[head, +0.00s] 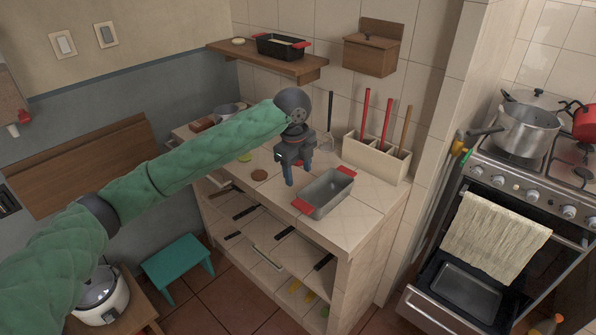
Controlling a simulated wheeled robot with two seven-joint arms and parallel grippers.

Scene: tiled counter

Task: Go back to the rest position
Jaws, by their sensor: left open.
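My left arm, in a green padded sleeve, reaches in from the left side of the head view. My left gripper (298,172) points down over the tiled counter (366,208), just left of a grey loaf pan with red handles (326,192). Its jaws are open and nothing shows between them. I cannot tell whether the fingertips touch the counter. My right gripper is not in view.
A tiled utensil holder (375,158) stands at the counter's back right. A wooden shelf (268,62) holds a black pan. The stove (520,185) with a pot (528,130) is at right, its oven door open. A teal stool (178,265) stands on the floor.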

